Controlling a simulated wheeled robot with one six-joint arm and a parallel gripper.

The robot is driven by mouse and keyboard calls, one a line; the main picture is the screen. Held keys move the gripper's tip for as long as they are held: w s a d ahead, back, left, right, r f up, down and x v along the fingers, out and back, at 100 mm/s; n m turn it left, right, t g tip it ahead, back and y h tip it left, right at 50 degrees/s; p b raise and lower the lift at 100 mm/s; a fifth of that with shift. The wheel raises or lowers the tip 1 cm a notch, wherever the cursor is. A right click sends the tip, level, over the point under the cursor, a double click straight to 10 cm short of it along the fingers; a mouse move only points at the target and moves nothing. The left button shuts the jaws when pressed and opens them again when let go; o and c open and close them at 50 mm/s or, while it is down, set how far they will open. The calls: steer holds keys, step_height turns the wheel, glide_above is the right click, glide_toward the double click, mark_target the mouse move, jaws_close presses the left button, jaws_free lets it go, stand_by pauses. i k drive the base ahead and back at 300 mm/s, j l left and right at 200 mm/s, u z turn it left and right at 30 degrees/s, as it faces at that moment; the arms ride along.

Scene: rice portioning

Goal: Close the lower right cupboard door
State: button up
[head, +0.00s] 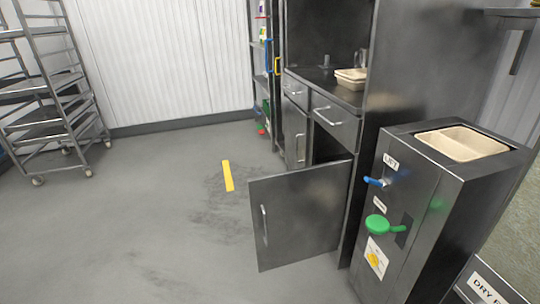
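The lower right cupboard door (300,215) is a dark grey metal panel. It stands swung wide open, out from the cabinet into the floor space, with a vertical bar handle (264,225) near its left edge. Behind its top edge a dark gap shows the open compartment (328,146); most of the inside is hidden by the door. The lower left door (295,135) beside it looks shut. My gripper does not show in the head view.
Right of the open door stands a metal dispenser (405,243) with a blue lever (374,182), a green knob (377,224) and a beige tray (462,143) on top. A wheeled rack (45,115) stands far left. The grey floor (150,220) left of the door is clear.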

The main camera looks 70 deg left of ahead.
mark_target(297, 214)
steer(key=u, duration=1.5)
